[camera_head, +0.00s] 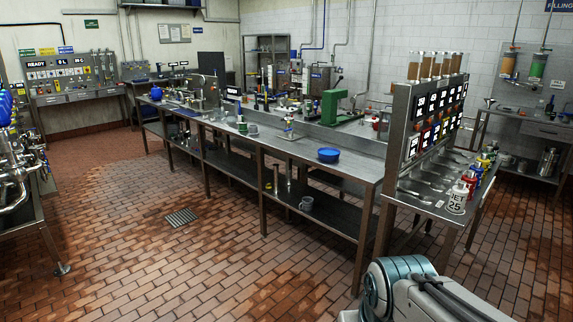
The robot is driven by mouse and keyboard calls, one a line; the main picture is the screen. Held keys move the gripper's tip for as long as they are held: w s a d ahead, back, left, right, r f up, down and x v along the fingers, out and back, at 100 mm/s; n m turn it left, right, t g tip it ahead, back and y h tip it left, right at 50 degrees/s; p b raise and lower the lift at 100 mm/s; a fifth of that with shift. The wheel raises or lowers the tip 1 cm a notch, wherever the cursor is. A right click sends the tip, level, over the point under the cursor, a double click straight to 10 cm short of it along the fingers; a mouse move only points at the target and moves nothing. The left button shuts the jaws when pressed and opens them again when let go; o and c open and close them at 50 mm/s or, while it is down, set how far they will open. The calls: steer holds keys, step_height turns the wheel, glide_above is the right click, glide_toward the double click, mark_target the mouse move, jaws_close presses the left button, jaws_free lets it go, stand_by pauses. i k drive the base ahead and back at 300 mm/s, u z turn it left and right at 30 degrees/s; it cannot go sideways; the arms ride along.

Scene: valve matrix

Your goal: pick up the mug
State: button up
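Another small grey cup-like item (253,130) stands on the bench top, left of the middle. Both are too small to tell for certain which is the mug. Part of my own arm, white with a teal joint, shows at the bottom right. My gripper is out of the picture, and nothing shows what it holds.
The long steel bench (352,167) carries a blue bowl (329,155) and a green press (333,106). A dispenser stand (399,143) with several bottles stands at right. The brick floor (180,265) in front is clear, with a drain grate (181,217).

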mark_target(305, 205)
steer(key=z, duration=0.15)
steer(key=i, duration=2.15)
steer(key=u, duration=0.45)
steer(key=i, duration=1.75)
steer(key=u, duration=0.35)
